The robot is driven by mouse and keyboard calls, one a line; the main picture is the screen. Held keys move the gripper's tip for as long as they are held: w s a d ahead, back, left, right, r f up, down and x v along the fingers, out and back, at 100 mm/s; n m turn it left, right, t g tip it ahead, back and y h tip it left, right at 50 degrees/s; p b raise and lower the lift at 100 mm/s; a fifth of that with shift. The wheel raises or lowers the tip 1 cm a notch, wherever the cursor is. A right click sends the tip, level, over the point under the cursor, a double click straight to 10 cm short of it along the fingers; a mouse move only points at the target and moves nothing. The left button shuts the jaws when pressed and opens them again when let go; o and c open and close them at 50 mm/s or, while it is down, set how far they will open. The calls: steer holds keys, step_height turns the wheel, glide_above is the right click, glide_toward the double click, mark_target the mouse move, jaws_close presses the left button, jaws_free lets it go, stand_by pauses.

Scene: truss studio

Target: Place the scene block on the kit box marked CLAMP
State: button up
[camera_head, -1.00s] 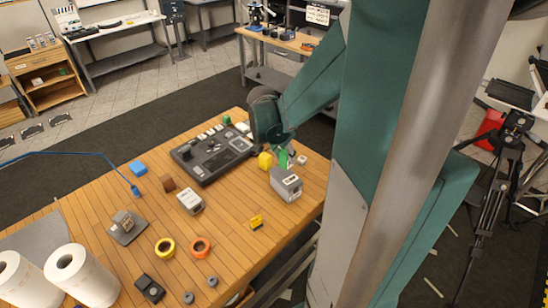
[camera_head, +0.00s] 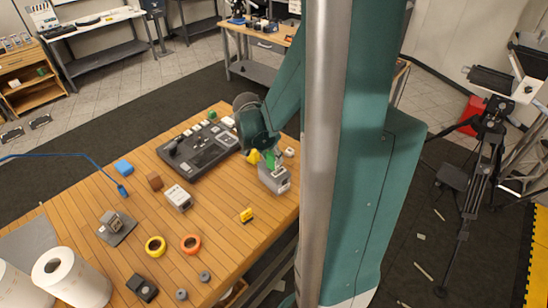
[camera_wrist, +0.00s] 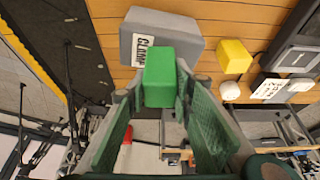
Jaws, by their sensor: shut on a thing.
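My gripper (camera_wrist: 160,92) is shut on a green block (camera_wrist: 160,77), which sits between the fingertips in the wrist view. The grey kit box (camera_wrist: 186,36) with the CLAMP label lies just beyond the block there, and the block covers part of its near edge. In the head view, the same grey box (camera_head: 274,181) stands near the table's right edge. My gripper (camera_head: 270,159) points down at its top. I cannot tell whether the block touches the box.
A yellow block (camera_wrist: 234,56) is close beside the CLAMP box. Another labelled grey box (camera_head: 178,198) stands to the left. A black console (camera_head: 199,148) lies behind. Tape rings (camera_head: 190,244) and paper rolls (camera_head: 72,276) are toward the front.

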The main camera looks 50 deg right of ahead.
steer(key=shift+f, duration=0.3)
steer(key=shift+f, duration=0.2)
steer(key=o, duration=0.9)
steer(key=shift+r, duration=0.25)
steer(key=shift+v, duration=6)
steer(key=shift+a, duration=0.1)
steer(key=shift+a, duration=0.1)
